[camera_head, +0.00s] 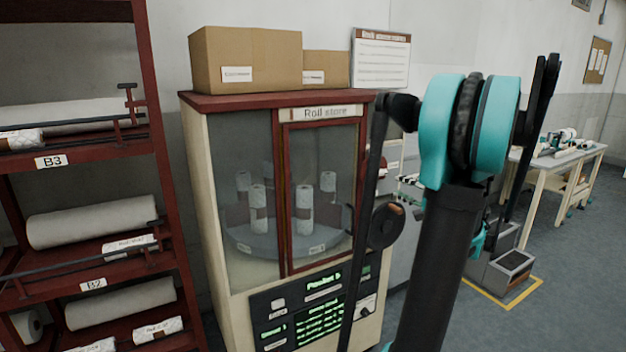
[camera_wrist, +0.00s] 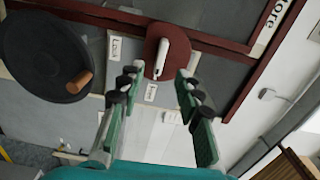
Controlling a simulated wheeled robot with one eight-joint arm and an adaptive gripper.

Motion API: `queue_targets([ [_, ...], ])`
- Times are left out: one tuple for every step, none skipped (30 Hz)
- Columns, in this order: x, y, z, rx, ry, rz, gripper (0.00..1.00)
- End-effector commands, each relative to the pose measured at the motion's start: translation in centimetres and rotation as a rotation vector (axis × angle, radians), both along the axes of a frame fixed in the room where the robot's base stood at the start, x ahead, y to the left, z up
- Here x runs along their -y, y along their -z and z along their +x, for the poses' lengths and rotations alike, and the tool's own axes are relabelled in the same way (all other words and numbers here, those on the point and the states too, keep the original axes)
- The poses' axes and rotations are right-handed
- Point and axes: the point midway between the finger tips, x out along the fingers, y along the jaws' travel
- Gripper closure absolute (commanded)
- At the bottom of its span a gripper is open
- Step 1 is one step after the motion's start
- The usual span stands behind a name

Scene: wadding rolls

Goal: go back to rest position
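My gripper (camera_wrist: 160,91) is open in the wrist view, with its two green, black-tipped fingers spread apart. Nothing shows between the fingers except the background. Beyond the fingertips, a white lever (camera_wrist: 161,58) on a dark red round plate is fixed to a grey panel. I cannot tell the distance to it, but no contact shows. In the head view my arm (camera_head: 445,230) rises in front of the right side of the roll store, with a teal joint at its top. The gripper cannot be made out clearly there.
The roll store cabinet (camera_head: 195,200) holds several upright rolls behind glass. A black wheel (camera_wrist: 38,50) with an orange knob is left of the lever. A red rack (camera_head: 158,180) with wadding rolls stands left, a table (camera_head: 575,155) far right. Grey floor (camera_head: 560,270) is clear at right.

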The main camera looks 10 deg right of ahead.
Motion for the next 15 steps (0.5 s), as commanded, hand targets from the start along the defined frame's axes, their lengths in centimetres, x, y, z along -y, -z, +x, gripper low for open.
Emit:
queue_targets([
  [-1.1,0.4,0.0,-0.015,-0.015,-0.014,0.66],
  [-2.0,0.8,-0.1,-0.03,-0.026,-0.028,0.66],
  [-3.5,1.5,-0.1,-0.054,-0.048,-0.053,0.66],
  [-4.8,2.1,-0.3,-0.077,-0.067,-0.077,0.66],
  [-6.4,2.9,-0.5,-0.103,-0.089,-0.105,0.66],
  [-8.6,4.1,-0.9,-0.143,-0.122,-0.151,0.66],
  [-10.3,5.1,-1.4,-0.174,-0.149,-0.188,0.66],
  [-12.0,6.1,-2.0,-0.207,-0.177,-0.23,0.66],
  [-14.3,7.6,-2.9,-0.25,-0.215,-0.287,0.66],
  [-15.9,8.7,-3.8,-0.282,-0.244,-0.334,0.66],
  [-17.4,9.9,-4.7,-0.314,-0.273,-0.381,0.66],
  [-19.3,11.4,-6.1,-0.354,-0.313,-0.449,0.66],
  [-20.5,12.5,-7.3,-0.383,-0.341,-0.501,0.66],
  [-21.6,13.6,-8.4,-0.412,-0.37,-0.554,0.66],
  [-23.0,15.1,-10.1,-0.447,-0.405,-0.626,0.66],
])
